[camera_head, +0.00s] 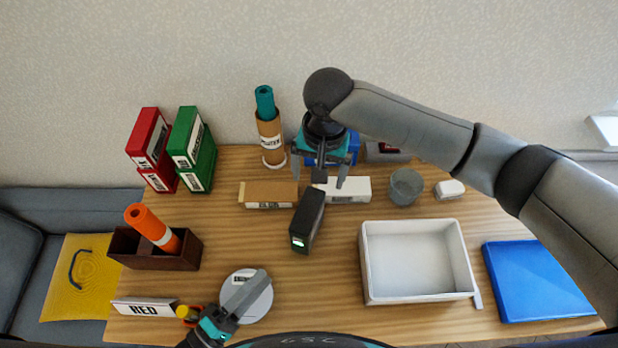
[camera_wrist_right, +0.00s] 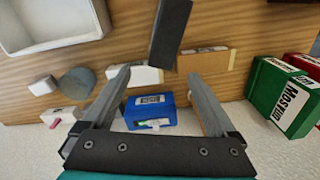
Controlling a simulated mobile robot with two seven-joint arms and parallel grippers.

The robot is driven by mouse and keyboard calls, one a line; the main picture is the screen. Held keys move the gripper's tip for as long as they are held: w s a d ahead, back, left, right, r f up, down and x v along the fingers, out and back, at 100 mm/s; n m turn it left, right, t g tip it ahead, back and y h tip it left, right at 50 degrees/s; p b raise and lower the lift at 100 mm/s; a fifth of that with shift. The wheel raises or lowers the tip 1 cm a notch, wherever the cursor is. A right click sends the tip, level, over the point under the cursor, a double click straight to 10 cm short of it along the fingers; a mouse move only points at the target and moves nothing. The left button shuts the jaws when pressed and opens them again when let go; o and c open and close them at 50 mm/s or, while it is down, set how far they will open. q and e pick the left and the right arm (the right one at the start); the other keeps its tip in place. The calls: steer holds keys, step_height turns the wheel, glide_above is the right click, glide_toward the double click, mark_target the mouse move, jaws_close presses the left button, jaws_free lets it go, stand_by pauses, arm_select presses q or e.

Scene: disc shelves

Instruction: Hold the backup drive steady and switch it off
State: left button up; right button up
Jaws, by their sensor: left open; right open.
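The backup drive appears to be the upright black box (camera_head: 307,218) with a small lit green mark on its near end, standing mid-table; I cannot make out a switch. In the right wrist view, a dark box (camera_wrist_right: 170,32) shows at the top, beyond the fingertips. My right gripper (camera_head: 318,182) is open and empty, just behind the black box; its spread fingers (camera_wrist_right: 158,72) fill the wrist view. My left gripper (camera_head: 245,292) is open at the front left, with a grey finger over a round white labelled object (camera_head: 262,306), apart from the black box.
A white tray (camera_head: 366,285) stands right of the black box, and a blue panel (camera_head: 535,280) lies farther right. Tan (camera_head: 268,194) and white (camera_head: 350,188) boxes lie behind. A brown holder (camera_head: 185,255) with an orange tube (camera_head: 150,226) stands left. A grey cup (camera_head: 405,187) stands back right.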

mark_target(309, 215)
steer(key=shift+s+a+r+m, duration=0.3)
steer(key=shift+s+a+m, duration=0.1)
steer(key=shift+s+a, duration=0.1)
steer(key=shift+s+a+r+m, duration=0.3)
steer(key=shift+s+a+m, duration=0.1)
steer(key=shift+s, duration=0.1)
steer(key=shift+s+f, duration=0.15)
steer(key=shift+f, duration=0.05)
step_height(309, 215, down, 15)
steer(key=shift+r, duration=0.1)
steer(key=shift+c, duration=0.4)
jaws_close()
arm_select(q)
steer(key=shift+c, duration=0.2)
jaws_close()
